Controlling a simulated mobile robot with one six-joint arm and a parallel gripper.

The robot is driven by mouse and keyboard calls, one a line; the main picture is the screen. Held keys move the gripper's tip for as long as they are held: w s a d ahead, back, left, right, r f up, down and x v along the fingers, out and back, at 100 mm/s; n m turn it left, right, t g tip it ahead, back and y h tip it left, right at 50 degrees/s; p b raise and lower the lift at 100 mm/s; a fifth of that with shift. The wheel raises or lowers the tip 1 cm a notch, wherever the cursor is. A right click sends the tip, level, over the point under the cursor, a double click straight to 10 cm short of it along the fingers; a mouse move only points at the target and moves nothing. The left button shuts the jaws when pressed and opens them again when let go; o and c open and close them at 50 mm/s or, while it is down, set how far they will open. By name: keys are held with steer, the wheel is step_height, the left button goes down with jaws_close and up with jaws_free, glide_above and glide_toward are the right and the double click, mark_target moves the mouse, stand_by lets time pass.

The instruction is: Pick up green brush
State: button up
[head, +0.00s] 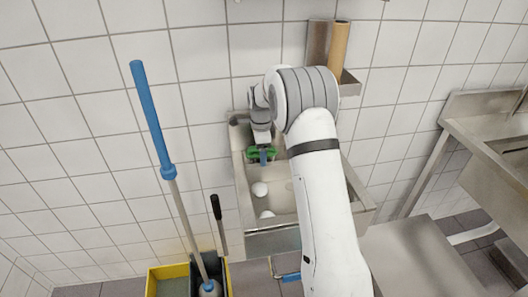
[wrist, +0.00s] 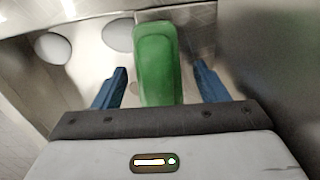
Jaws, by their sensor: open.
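The green brush (wrist: 156,62) shows in the wrist view as a long rounded green shape. It lies between the two blue fingers of my gripper (wrist: 160,88), with a gap to the finger on each side. In the head view the green brush (head: 253,154) is a small green patch at my gripper (head: 264,157), over the back left part of the sink basin. My gripper is open around it. My gripper and arm hide part of the brush in the head view, and its lower end is hidden by the gripper body in the wrist view.
The steel sink (head: 243,190) holds two white round objects (head: 260,189). A blue-handled mop (head: 150,110) stands in a yellow and grey bucket (head: 165,270) at left. A wall holder (head: 318,45) carries a brown roll. A steel counter (head: 470,115) stands at right.

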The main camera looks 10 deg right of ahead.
steer(key=shift+f, duration=0.2)
steer(key=c, duration=1.2)
step_height(320, 180, up, 10)
steer(key=shift+r, duration=0.1)
steer(key=o, duration=0.6)
steer(key=c, duration=0.3)
steer(key=shift+s, duration=0.1)
steer(key=shift+c, duration=0.4)
